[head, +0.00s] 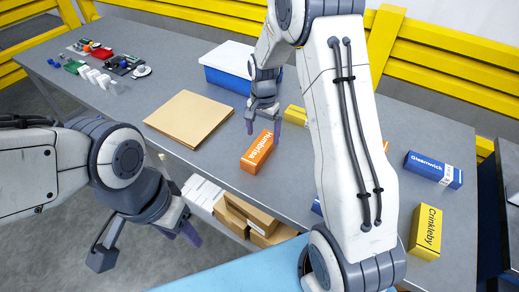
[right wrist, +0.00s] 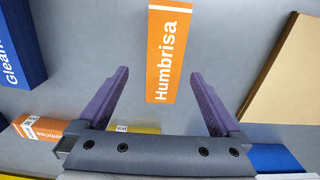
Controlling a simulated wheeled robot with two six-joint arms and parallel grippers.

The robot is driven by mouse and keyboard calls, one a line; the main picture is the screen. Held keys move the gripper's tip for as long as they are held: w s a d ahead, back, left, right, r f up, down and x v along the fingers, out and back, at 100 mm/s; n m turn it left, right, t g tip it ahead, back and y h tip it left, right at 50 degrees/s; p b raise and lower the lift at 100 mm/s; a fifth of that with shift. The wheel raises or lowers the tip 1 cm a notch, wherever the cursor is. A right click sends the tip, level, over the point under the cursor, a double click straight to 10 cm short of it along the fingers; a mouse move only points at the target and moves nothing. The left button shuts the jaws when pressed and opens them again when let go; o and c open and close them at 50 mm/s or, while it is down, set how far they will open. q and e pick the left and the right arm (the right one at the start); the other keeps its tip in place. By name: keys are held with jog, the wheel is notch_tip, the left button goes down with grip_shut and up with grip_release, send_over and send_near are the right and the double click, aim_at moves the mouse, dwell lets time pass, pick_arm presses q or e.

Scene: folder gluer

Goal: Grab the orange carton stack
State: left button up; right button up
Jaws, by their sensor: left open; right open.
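An orange carton stack (head: 257,154) labelled Humbrisa lies on the grey table, near its front edge, in the head view. In the right wrist view the orange carton stack (right wrist: 172,55) lies just beyond and roughly between my fingers. My right gripper (head: 264,130) is open and empty, at the far end of the stack; its fingers (right wrist: 158,76) point toward it. I cannot tell whether they touch it. My left gripper (head: 146,247) is open and empty, off the table's front edge at the lower left.
A brown cardboard sheet stack (head: 188,119) lies left of the orange stack. A blue box with a white top (head: 228,66) stands behind. Blue Gleamwich (head: 433,170) and yellow Crinkleby (head: 426,232) stacks lie right. Another orange item (right wrist: 38,127) shows in the right wrist view.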

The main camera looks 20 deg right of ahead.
aim_at(260, 147)
jog(key=f, duration=0.2)
jog(key=f+p, duration=0.1)
jog(key=f, duration=0.2)
jog(key=shift+w+a+f+p, duration=0.1)
jog(key=shift+a+f+p, duration=0.2)
jog(key=shift+a+f, duration=0.1)
jog(key=shift+f, duration=0.3)
grip_shut()
